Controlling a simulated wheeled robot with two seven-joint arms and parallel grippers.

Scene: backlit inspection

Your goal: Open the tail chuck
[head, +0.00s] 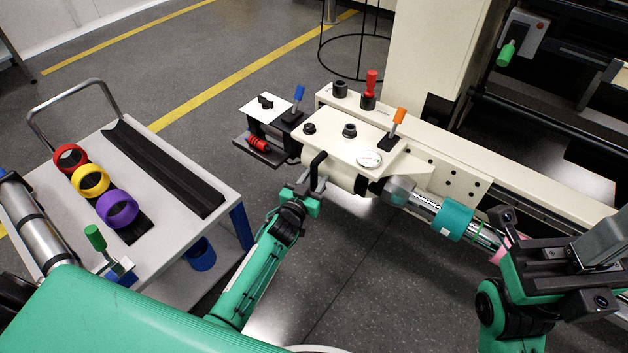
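The cream machine head (345,150) stands in the middle, with a dial, knobs and coloured levers on top. A black curved handle (318,163) sticks out at its front left. My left gripper (312,187) is at the lower end of this handle, its grey fingers on either side of it; whether they clamp it is too small to tell. The grey metal chuck (399,189) at the head's right holds the end of a shiny roller (422,203) with a teal sleeve (452,220). My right gripper (500,250) is by the roller's right end, near a pink band; its fingers are partly hidden.
A grey cart (150,225) at the left carries red, yellow and purple rings and a black trough. A blue cup (201,253) is on its lower shelf. An orange lever (397,122), a red lever (371,85) and a blue lever (298,97) rise from the machine. Floor between cart and machine is clear.

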